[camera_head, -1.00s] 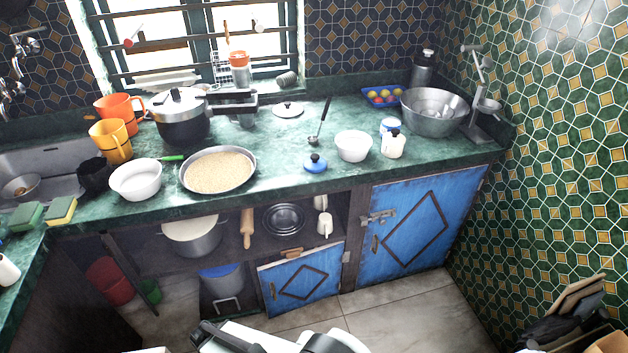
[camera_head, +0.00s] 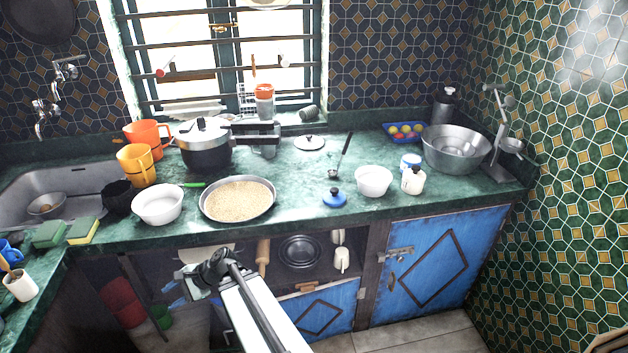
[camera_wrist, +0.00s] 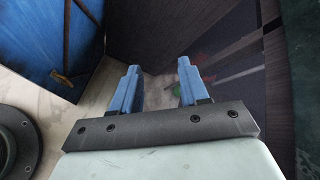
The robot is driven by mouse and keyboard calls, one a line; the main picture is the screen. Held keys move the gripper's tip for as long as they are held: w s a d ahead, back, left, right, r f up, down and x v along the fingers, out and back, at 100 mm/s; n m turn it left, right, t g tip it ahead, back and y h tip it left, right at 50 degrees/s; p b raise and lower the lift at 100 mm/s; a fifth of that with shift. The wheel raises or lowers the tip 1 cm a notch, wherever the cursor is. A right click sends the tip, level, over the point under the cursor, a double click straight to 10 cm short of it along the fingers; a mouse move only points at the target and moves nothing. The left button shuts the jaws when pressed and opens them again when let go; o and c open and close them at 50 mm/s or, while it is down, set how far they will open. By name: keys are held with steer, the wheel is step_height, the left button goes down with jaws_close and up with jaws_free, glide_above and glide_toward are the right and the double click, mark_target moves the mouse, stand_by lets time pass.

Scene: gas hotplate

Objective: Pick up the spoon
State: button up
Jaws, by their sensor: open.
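The spoon, a ladle with a long black handle (camera_head: 346,149) and a small metal bowl, lies on the green counter behind the blue-lidded pot. My gripper (camera_head: 172,290) is low in front of the cabinet, below the counter's front edge and well to the left of the spoon. In the wrist view its two blue fingers (camera_wrist: 158,84) are apart with nothing between them. The spoon is not visible in the wrist view.
The counter edge (camera_head: 300,219) lies between my gripper and the spoon. A pan of grain (camera_head: 238,198), a white bowl (camera_head: 373,181) and a blue-lidded pot (camera_head: 335,198) stand near the front. A lid (camera_head: 310,143) lies behind. A blue door (camera_wrist: 50,45) shows in the wrist view.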

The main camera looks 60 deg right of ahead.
steer(key=w+d+r+m+t+h, duration=0.1)
steer(key=w+d+r+m+t, duration=0.15)
steer(key=d+r, duration=0.4)
steer(key=w+d+r+m+t, duration=0.2)
steer(key=d+r+t, duration=0.2)
steer(key=r, duration=0.6)
steer(key=s+d+r+m+t+h, duration=0.2)
steer(key=d+r+m+t+h, duration=0.3)
steer(key=d, duration=0.7)
steer(key=m+g+h, duration=0.5)
steer(key=m+h, duration=0.8)
steer(key=m, duration=0.6)
glide_toward(347, 146)
steer(key=x, duration=1)
steer(key=shift+w+d+f, duration=0.1)
steer(key=shift+w+d, duration=0.15)
steer(key=shift+d, duration=0.05)
steer(key=shift+c, duration=0.2)
jaws_close()
